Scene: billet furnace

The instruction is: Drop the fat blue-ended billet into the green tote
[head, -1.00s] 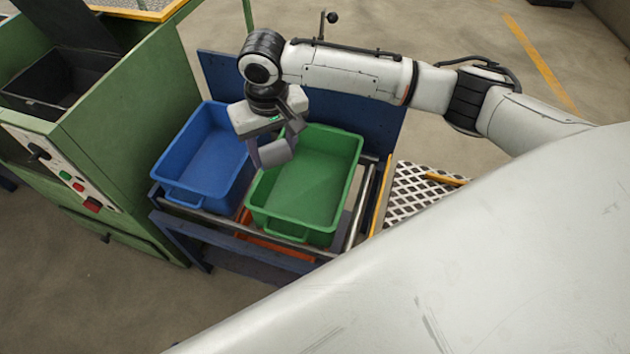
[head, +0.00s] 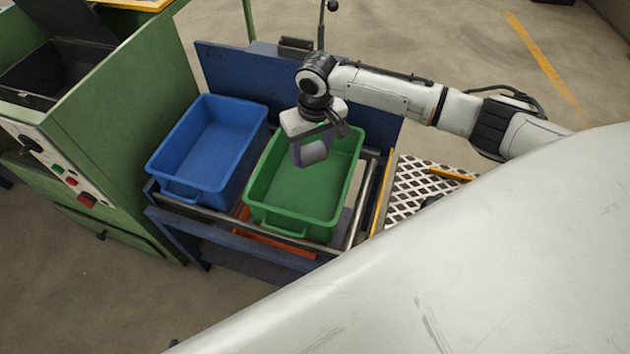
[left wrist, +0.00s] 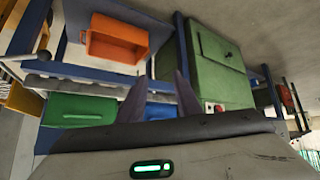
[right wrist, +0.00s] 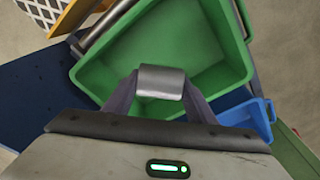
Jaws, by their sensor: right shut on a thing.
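My right gripper (head: 312,150) is shut on a short, thick grey billet (right wrist: 161,81), which lies crosswise between its two fingers in the right wrist view. No blue end shows on it. In the head view the billet (head: 314,153) hangs over the green tote (head: 268,208), nearer its back part. The tote (right wrist: 95,72) opens below the billet in the right wrist view, and its visible floor looks empty. My left gripper (left wrist: 162,95) shows only in its own wrist view. Its fingers are apart with nothing between them.
A blue tote (head: 178,188) stands left of the green one on the same roller stand, and looks empty. An orange bin (left wrist: 118,38) sits lower down. A blue panel (head: 230,75) rises behind the totes. The green machine (head: 130,120) stands at the left.

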